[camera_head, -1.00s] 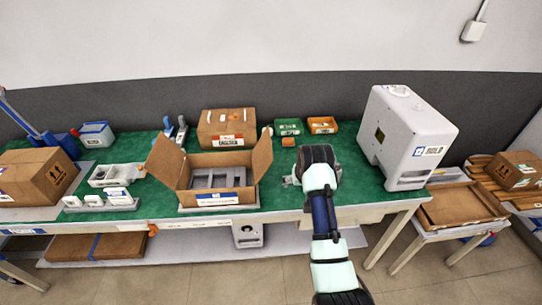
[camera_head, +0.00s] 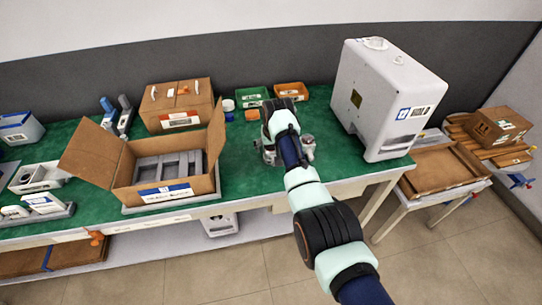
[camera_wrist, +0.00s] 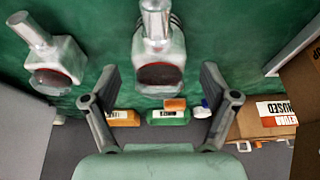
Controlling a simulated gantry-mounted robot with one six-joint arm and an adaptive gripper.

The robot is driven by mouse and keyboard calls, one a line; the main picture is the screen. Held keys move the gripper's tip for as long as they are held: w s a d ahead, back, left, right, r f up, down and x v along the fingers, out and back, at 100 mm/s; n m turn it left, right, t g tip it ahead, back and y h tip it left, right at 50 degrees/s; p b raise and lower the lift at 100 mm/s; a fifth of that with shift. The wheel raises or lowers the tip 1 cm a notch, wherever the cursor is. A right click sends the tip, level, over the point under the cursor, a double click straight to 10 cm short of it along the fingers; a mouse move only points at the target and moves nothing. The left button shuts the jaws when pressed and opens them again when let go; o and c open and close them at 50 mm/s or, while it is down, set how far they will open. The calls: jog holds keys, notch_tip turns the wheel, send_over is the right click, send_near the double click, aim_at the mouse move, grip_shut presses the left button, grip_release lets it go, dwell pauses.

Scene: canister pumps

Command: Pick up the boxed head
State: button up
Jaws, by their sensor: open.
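Two pump heads lie on the green mat, each with a boxy grey body, a dark red-brown opening and a silver cylinder. I cannot tell for sure which is the boxed head. One head (camera_wrist: 158,62) is centred in the wrist view, in front of and between the fingers, with no visible contact. The other head (camera_wrist: 55,65) is to its left in the wrist view. In the head view it shows at the right of my arm (camera_head: 308,147); the first is partly hidden by the arm (camera_head: 269,155). My gripper (camera_wrist: 161,75) is open and empty.
An open cardboard box (camera_head: 190,198) with a grey insert stands left of the heads. A large white machine (camera_head: 385,100) stands at the right. Green (camera_head: 252,98) and orange (camera_head: 291,91) bins and a closed carton (camera_head: 178,105) sit behind. Bare mat surrounds the heads.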

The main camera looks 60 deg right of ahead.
jog(key=shift+b+x, duration=0.3)
jog(key=shift+x, duration=0.6)
jog(key=shift+r, duration=0.1)
grip_shut()
notch_tip(320, 180, up, 20)
jog(key=p, duration=0.6)
jog(key=shift+p, duration=0.4)
